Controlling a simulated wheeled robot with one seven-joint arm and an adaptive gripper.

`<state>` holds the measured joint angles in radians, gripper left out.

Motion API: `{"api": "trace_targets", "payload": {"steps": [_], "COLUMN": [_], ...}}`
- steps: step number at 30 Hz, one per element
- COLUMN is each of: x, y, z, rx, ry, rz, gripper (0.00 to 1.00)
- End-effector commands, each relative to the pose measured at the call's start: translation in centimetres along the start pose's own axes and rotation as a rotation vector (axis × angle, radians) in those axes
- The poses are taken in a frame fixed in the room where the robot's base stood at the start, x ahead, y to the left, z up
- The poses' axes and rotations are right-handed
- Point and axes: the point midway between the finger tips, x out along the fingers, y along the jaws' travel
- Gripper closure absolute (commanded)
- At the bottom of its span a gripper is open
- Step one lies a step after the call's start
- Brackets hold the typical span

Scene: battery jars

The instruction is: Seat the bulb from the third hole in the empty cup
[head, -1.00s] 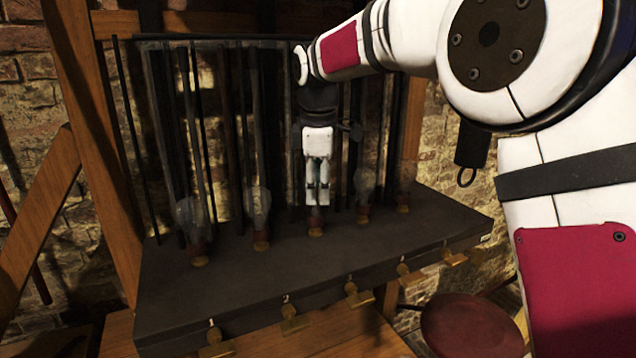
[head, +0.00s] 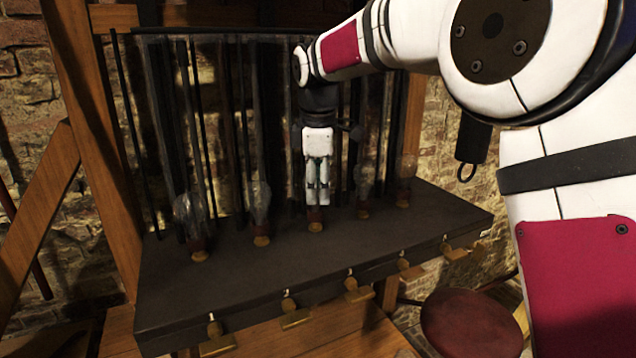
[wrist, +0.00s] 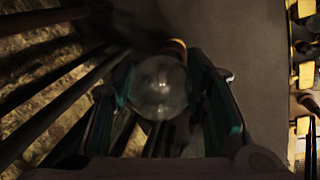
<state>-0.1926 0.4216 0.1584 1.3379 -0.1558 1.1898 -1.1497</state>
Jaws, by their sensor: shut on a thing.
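My gripper (head: 317,200) points down over the third cup (head: 316,222) in the row on the dark shelf. In the wrist view its fingers (wrist: 165,95) are on both sides of a round clear glass bulb (wrist: 158,88), shut on it. In the head view the fingers hide this bulb. A cup with a brass rim (wrist: 178,45) shows just past the bulb; I cannot tell whether the bulb sits in it or is just above it. Glass shows above the first cup (head: 199,246), second cup (head: 261,232), fourth cup (head: 363,208) and fifth cup (head: 403,197), faintly at the last two.
Thin dark rods (head: 205,130) stand behind the cups, close to my gripper. Brass tabs (head: 296,319) stick out along the front edge of the shelf (head: 240,285). A round red stool (head: 470,325) stands at the lower right. The shelf top before the cups is clear.

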Motion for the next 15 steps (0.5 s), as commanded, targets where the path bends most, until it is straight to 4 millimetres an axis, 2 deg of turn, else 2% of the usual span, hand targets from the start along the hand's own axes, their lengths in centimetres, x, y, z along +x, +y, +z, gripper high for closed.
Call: {"api": "trace_targets", "payload": {"steps": [4,5,7,15], "x": [0.04,0.04,0.04,0.03], "y": [-0.02,-0.02,-0.02,-0.02], "z": [0.0,0.0,-0.01,-0.01], "rx": [0.0,0.0,0.0,0.0], "ry": [0.0,0.0,0.0,0.0], "rz": [-0.001,-0.001,-0.001,-0.001], "gripper": [0.77,0.51,0.35,0.35]}}
